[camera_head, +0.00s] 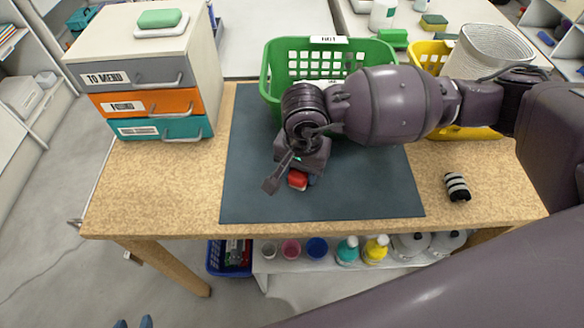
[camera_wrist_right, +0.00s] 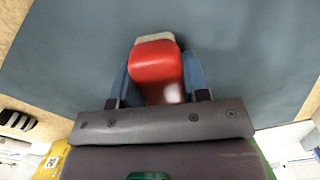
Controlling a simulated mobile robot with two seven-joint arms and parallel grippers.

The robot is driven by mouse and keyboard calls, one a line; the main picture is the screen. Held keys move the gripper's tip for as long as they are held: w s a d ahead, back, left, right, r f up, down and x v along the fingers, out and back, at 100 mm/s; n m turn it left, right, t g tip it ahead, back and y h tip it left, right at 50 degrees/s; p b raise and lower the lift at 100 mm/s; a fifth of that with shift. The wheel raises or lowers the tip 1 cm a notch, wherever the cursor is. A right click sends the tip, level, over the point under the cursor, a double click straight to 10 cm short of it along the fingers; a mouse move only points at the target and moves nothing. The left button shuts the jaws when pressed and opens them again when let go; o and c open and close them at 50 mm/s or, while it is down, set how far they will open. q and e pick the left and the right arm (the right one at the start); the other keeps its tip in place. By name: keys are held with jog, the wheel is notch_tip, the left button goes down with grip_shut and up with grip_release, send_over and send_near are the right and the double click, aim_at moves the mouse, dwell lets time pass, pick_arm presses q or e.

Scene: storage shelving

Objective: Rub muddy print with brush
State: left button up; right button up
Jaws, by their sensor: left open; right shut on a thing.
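My right gripper (camera_head: 301,180) reaches in from the right over the dark blue mat (camera_head: 255,190). It is shut on a red brush (camera_head: 298,180). In the right wrist view the red brush (camera_wrist_right: 157,70) sits between the blue fingers of the gripper (camera_wrist_right: 158,80), with a pale edge at its far end. I cannot tell whether the brush touches the mat. No muddy print shows on the visible mat; the arm and gripper cover part of it. My left gripper (camera_head: 133,322) shows only as two blue fingertips, apart and empty, at the bottom left edge, off the table.
A drawer unit (camera_head: 205,70) with a green sponge on top stands at the left. A green basket (camera_head: 270,75) and a yellow basket (camera_head: 424,50) stand at the back. A black-and-white striped object (camera_head: 457,187) lies on the right. The mat's front left is clear.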

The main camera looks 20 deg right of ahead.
jog(key=shift+s+d, duration=0.15)
jog(key=shift+s, duration=0.05)
